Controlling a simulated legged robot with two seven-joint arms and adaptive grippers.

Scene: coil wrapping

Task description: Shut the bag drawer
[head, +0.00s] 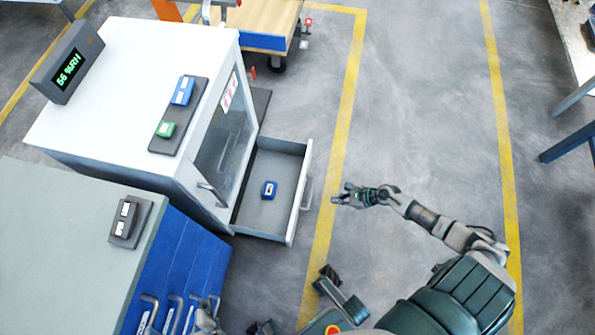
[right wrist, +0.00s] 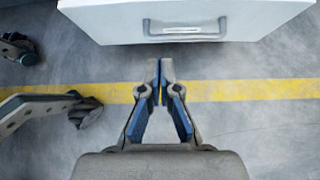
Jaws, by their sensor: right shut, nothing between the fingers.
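The bag drawer (head: 298,205) is pulled out of the white cabinet (head: 130,95), near its base. A blue block-like item (head: 269,189) with a pale label lies inside on the grey drawer floor. The drawer's front and its grey bar handle (right wrist: 185,30) show at the top of the right wrist view. My right gripper (head: 339,194) is shut and empty, to the right of the drawer front and apart from it. It also shows in the right wrist view (right wrist: 160,68), with fingertips together below the handle. My left gripper (head: 206,314) shows only partly at the bottom edge.
A display (head: 68,65) reading 56 %RH and a dark tray (head: 180,112) with blue and green items sit on the cabinet. A blue-fronted bench (head: 180,265) stands at the lower left. A wooden cart (head: 262,20) is behind.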

